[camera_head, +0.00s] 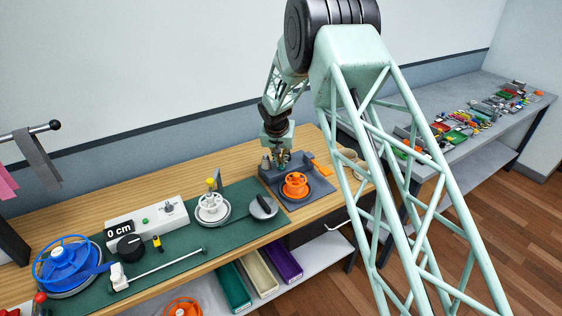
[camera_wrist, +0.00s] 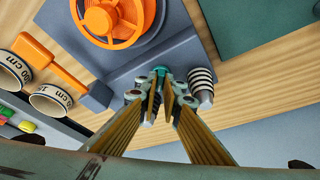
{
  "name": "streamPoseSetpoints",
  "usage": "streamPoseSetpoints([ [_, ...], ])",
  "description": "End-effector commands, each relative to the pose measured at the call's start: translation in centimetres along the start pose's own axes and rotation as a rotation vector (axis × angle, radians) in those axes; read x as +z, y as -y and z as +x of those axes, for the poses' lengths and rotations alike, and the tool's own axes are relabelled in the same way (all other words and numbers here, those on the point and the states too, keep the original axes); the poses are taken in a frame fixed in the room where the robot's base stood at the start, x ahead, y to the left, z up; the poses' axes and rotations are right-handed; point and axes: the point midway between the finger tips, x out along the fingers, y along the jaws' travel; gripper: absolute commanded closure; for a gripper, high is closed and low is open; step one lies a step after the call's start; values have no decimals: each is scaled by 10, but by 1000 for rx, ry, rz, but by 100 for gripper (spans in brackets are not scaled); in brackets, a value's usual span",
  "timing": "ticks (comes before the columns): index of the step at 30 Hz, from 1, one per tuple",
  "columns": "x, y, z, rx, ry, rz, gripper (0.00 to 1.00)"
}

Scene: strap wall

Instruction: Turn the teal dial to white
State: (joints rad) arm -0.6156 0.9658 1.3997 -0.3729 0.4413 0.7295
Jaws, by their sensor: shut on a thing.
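The teal dial (camera_wrist: 160,71) shows as a small teal patch between my fingertips in the wrist view, at the edge of the grey base (camera_wrist: 185,45). My gripper (camera_wrist: 166,84) is shut on it; it points down at the back of the grey base in the head view (camera_head: 282,158). The fingers hide most of the dial, so its marks and setting cannot be read. A white colour mark is not visible to me.
An orange spool (camera_head: 296,185) stands on the same base, close to my gripper. A ribbed grey knob (camera_wrist: 201,85) is right beside my fingers. An orange-handled lever (camera_wrist: 52,62) and tape rolls (camera_wrist: 52,100) lie to the left in the wrist view. A green mat (camera_head: 245,233) adjoins.

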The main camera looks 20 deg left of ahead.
Motion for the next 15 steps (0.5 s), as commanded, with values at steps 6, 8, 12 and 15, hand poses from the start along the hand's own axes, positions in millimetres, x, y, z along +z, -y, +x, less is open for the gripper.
streamPoseSetpoints([
  [6,0,-1,-1,-28,0,-66,100],
  [8,-1,-1,-1,-37,0,-86,100],
  [12,-1,-2,-1,-56,0,-132,100],
  [15,-1,-2,-1,-70,0,-165,100],
])
